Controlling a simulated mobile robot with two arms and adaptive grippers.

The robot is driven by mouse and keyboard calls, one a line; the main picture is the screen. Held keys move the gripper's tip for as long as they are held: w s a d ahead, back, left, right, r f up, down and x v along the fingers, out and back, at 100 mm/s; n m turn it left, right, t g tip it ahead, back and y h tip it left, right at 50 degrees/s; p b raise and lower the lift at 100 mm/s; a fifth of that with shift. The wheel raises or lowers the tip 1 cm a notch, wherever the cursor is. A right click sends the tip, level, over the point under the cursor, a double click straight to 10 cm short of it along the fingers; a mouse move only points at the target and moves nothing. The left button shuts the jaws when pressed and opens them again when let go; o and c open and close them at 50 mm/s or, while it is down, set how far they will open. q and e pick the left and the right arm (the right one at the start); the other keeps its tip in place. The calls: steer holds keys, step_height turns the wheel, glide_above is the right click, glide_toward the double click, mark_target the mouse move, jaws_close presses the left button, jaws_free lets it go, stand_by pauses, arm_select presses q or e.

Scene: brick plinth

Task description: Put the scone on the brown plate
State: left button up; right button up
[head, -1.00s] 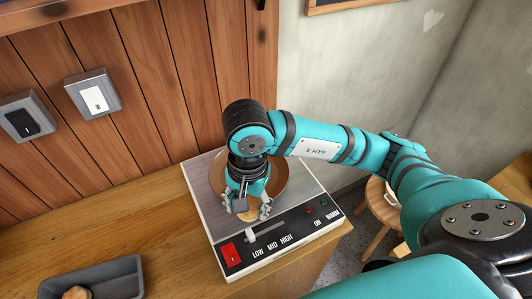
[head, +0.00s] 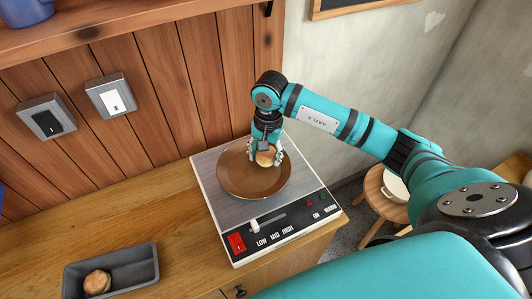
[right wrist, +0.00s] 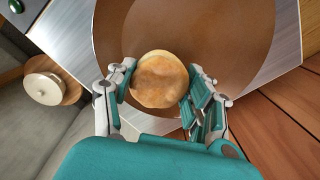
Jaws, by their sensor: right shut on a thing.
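A round golden-brown scone (head: 265,157) is held between the fingers of my right gripper (head: 265,151). The right wrist view shows the scone (right wrist: 159,80) between the two finger pads of the gripper (right wrist: 160,88). The brown plate (head: 240,185) is a shallow round dish on a warming unit. The gripper and scone show over the plate's far right part, fingers pointing down. I cannot tell how high the scone is above the plate. The plate (right wrist: 240,40) fills much of the right wrist view behind the scone. My left gripper is not in view.
The warmer (head: 215,215) has a front panel with a red switch and a slider. A grey tray (head: 140,273) at the lower left holds another bun-like item (head: 97,283). A wooden wall rises behind the counter (head: 120,225). A stool (head: 385,205) stands at right.

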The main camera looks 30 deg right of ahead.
steer(key=shift+f, duration=1)
steer(key=o, duration=1.1)
steer(key=shift+c, duration=0.2)
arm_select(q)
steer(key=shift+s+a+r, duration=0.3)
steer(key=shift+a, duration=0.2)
